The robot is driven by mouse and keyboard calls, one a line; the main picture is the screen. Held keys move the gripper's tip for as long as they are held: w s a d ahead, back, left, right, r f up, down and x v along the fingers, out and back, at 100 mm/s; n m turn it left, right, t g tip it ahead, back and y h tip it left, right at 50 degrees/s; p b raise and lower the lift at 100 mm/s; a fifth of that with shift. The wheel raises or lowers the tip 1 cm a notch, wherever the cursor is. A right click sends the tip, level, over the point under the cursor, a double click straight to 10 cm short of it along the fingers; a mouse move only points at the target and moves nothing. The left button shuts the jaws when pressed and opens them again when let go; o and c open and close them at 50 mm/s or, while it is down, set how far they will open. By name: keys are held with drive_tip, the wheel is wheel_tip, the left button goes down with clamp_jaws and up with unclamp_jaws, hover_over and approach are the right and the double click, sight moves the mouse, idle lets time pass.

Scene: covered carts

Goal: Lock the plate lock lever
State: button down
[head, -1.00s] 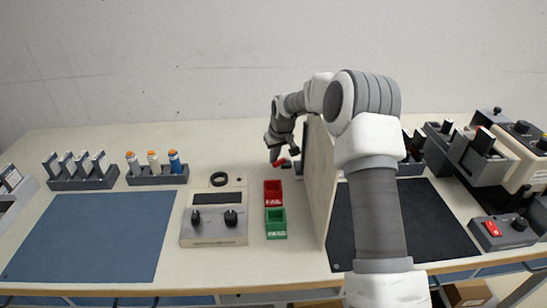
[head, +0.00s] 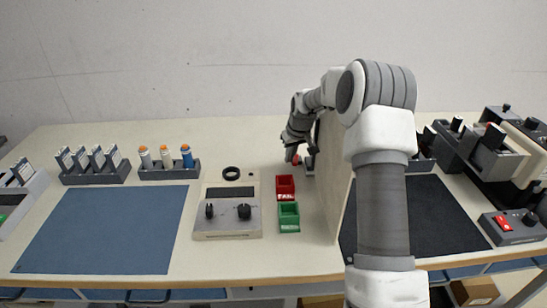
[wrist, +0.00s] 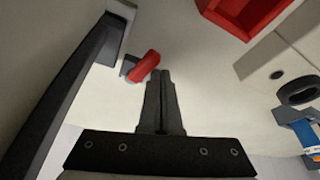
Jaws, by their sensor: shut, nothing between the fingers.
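The red lever (wrist: 145,66) is on a small dark mount beside the upright panel's foot in the wrist view. In the head view the red lever (head: 296,159) is a small spot low at my gripper, partly covered by it. My gripper (wrist: 160,73) has its two dark fingers together, with nothing between them. The fingertips are just right of the lever, very close to it; I cannot tell whether they touch. In the head view my gripper (head: 289,154) points down left of the tall panel (head: 332,175).
A red FAIL bin (head: 285,187) and a green bin (head: 289,217) stand left of the panel. A grey box with knobs (head: 227,222), a black ring (head: 231,173) and a blue mat (head: 105,230) lie further left. The panel stands close to my arm.

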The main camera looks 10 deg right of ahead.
drive_tip(key=shift+a, duration=0.15)
drive_tip(key=shift+d, duration=0.2)
drive_tip(key=shift+w+d, duration=0.15)
drive_tip(key=shift+w, duration=0.65)
